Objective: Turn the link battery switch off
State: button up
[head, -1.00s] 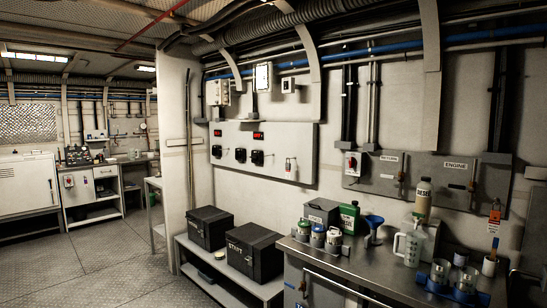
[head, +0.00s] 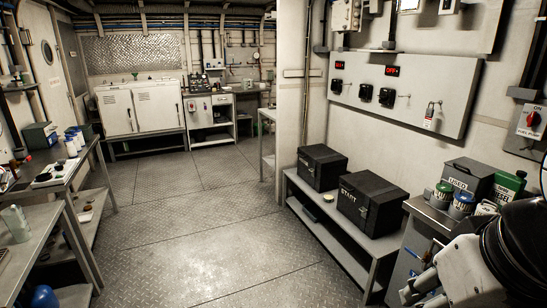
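A white switch panel (head: 446,88) hangs on the right wall. It carries three black rotary switches: the left one (head: 337,85), the middle one (head: 366,92) and the right one (head: 387,97). Their labels are too small to read, so I cannot tell which is the link battery switch. Two red displays, one at left (head: 340,66) and one at right (head: 392,71), are lit above them. A padlock with a tag (head: 429,113) hangs at the panel's right. My gripper (head: 421,289) seems to show at the bottom right, below and away from the panel; its fingers are unclear.
Two black battery boxes, a rear one (head: 322,167) and a front one (head: 372,203), stand on a low bench (head: 333,232) below the panel. A steel counter (head: 426,213) with cans stands at right. A cluttered table (head: 85,160) is at left. The floor between is clear.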

aim_at(361, 91)
jog(key=i+j+u, duration=0.2)
jog(key=i+u, duration=0.2)
jog(key=i, duration=0.45)
jog(key=i+l+u, duration=0.1)
jog(key=i+u, duration=0.3)
jog(key=i, duration=0.45)
jog(key=i+z, duration=0.1)
jog(key=i, duration=0.8)
jog(key=i+j, duration=0.15)
jog(key=i, duration=0.7)
jog(key=i+z, duration=0.45)
jog(key=i+j+z, duration=0.1)
jog(key=z, duration=0.35)
jog(key=i+j+z, duration=0.25)
jog(key=i+z, duration=0.2)
jog(key=i+j+z, duration=0.25)
jog(key=z, duration=0.2)
jog(key=i+j+z, duration=0.35)
jog(key=j+z, duration=0.2)
jog(key=i+j+z, duration=0.1)
jog(key=j+z, duration=0.15)
jog(key=i+j+z, duration=0.1)
jog(key=j+z, duration=0.2)
jog(key=j, duration=0.1)
